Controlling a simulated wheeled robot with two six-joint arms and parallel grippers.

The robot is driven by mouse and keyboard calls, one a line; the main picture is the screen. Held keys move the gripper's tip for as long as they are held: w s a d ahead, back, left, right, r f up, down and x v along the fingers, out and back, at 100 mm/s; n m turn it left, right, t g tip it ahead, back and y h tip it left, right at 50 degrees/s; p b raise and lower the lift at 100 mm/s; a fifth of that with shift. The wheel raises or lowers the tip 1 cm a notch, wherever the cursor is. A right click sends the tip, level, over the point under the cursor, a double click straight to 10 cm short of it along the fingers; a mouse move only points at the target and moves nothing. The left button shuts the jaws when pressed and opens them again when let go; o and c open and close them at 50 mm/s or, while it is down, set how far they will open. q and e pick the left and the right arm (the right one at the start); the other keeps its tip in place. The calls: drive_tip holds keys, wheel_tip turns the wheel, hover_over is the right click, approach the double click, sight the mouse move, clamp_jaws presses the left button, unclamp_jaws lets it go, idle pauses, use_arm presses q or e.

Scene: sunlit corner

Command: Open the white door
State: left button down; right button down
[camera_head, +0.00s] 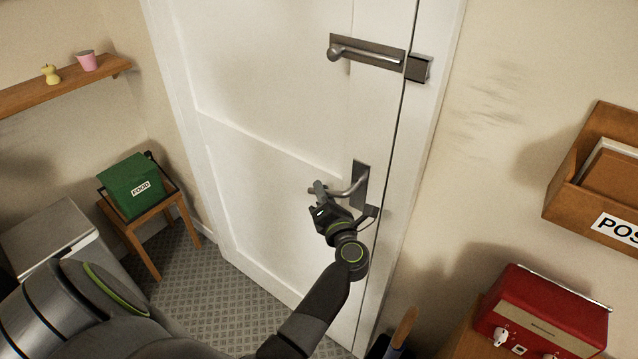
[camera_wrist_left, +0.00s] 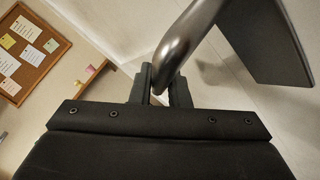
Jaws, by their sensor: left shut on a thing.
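The white door (camera_head: 270,130) fills the middle of the head view and looks closed in its frame. Its lever handle (camera_head: 352,188) sits on a dark metal plate near the door's right edge. My left gripper (camera_head: 318,190) is shut on the end of the lever. In the left wrist view the lever (camera_wrist_left: 180,48) comes down between the two fingers (camera_wrist_left: 160,88), with the handle plate (camera_wrist_left: 265,40) behind it at the right. A metal slide bolt (camera_head: 368,54) is mounted higher on the door, and its end reaches a catch (camera_head: 418,68) on the frame. My right gripper is not seen.
A green food box (camera_head: 130,187) stands on a wooden stool (camera_head: 150,232) left of the door. A wall shelf (camera_head: 60,87) is at upper left. A red radio-like box (camera_head: 545,315) and a wooden post holder (camera_head: 600,180) are at right. Grey floor (camera_head: 205,285) shows before the door.

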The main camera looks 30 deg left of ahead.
use_arm(q)
drive_tip(key=shift+d+f+n+g+h+p, duration=0.15)
drive_tip(key=shift+d+n+g+h+p, duration=0.1)
drive_tip(key=shift+n+g+h+p, duration=0.25)
drive_tip(key=shift+f+p, duration=0.2)
drive_tip(key=shift+p, duration=0.1)
drive_tip(key=shift+d+f+h+p, duration=0.2)
drive_tip(key=shift+h+p, duration=0.1)
drive_tip(key=shift+h, duration=0.1)
drive_tip(key=shift+f+n+g, duration=0.15)
drive_tip(key=shift+n+g, duration=0.15)
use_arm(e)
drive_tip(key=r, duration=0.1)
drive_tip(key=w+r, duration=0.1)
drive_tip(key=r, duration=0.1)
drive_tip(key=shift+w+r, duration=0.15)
use_arm(q)
drive_tip(key=shift+f, duration=0.1)
